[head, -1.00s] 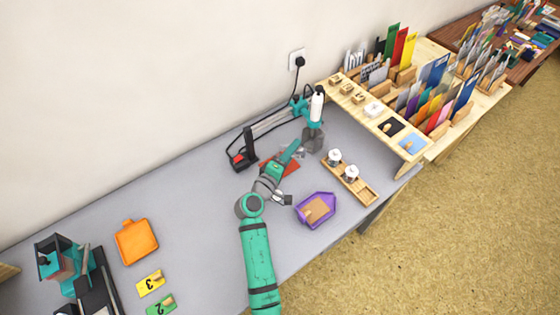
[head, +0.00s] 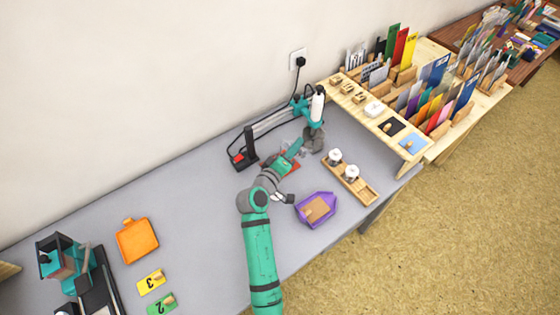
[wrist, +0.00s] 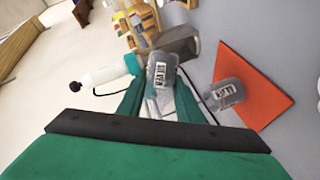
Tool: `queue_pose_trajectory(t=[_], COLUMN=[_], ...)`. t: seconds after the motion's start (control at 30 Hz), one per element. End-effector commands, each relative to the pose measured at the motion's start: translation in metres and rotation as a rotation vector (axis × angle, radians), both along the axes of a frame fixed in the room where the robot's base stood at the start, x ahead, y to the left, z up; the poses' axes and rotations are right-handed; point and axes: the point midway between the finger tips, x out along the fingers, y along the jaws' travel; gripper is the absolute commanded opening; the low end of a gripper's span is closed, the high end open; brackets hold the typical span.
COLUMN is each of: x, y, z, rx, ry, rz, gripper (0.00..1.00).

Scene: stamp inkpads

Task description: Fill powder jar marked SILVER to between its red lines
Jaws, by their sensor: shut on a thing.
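My gripper (wrist: 160,98) is shut on a clear grey jar (wrist: 161,74) whose label reads SILVER; the jar is tilted in the wrist view. In the head view my gripper (head: 296,149) is near the teal stand, and the held jar is hard to make out. A second clear jar (wrist: 225,93), its label too small to read surely, shows against the red-orange mat (wrist: 262,88). The mat (head: 292,168) is partly hidden by my arm in the head view. Any powder level and red lines cannot be told.
A teal stand with a white bottle (head: 317,104) and a grey cup (head: 314,143) stands close beyond my gripper. A purple tray (head: 301,211) lies nearer.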

Motion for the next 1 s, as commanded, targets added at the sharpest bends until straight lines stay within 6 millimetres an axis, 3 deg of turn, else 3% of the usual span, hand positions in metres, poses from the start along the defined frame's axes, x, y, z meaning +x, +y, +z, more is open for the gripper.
queue_pose_trajectory(t=[0.23,0.7,1.0], x=[0.0,0.003,0.003], y=[0.001,0.014,0.018], z=[0.002,0.022,0.027], rx=[0.028,0.45,0.585], ry=[-0.006,-0.073,-0.096], rz=[0.0,0.002,0.002], gripper=[0.09,0.09,0.09])
